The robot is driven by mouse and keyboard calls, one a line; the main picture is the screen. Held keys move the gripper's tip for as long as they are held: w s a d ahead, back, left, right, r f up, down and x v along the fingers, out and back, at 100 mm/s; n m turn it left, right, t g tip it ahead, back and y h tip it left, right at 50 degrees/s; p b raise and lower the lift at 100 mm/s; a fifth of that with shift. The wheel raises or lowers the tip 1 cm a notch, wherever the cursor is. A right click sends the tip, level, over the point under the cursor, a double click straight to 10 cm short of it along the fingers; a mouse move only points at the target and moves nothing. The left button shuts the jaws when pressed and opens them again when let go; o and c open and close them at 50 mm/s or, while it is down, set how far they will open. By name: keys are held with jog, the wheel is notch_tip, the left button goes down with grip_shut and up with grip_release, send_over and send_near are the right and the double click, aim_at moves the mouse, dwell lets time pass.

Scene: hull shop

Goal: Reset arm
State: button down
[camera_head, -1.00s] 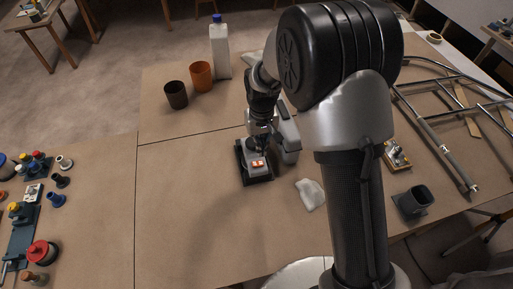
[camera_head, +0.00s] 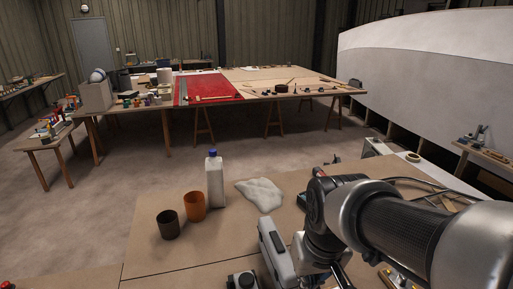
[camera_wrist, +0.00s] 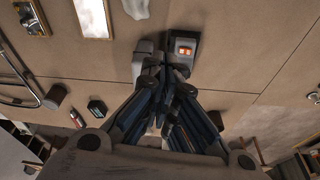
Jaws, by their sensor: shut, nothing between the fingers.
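My gripper (camera_wrist: 163,72) shows in the wrist view with its dark fingers together and nothing between them. Its fingertips point toward a dark base with a grey block and a lit orange switch (camera_wrist: 184,51), just right of the tips. I cannot tell the exact gap between the tips and the switch unit. In the head view my arm comes in from the lower right and bends down toward the bench (camera_head: 160,257); the fingers are not clear there.
A white bottle with a blue cap (camera_head: 215,180), an orange cup (camera_head: 194,206), a dark cup (camera_head: 168,225) and a white crumpled cloth (camera_head: 262,194) stand or lie beyond my arm. A tubular frame (camera_wrist: 18,75) lies left in the wrist view. Floor separates a far table with a red sheet (camera_head: 207,89).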

jog(key=s+d+r+t, duration=0.1)
jog(key=s+d, duration=0.1)
jog(key=s, duration=0.4)
jog(key=s+d+r+m, duration=0.1)
jog(key=s+d, duration=0.1)
jog(key=s, duration=0.5)
jog(key=shift+r+t, duration=0.25)
jog(key=shift+t, duration=0.15)
jog(key=shift+d, duration=0.1)
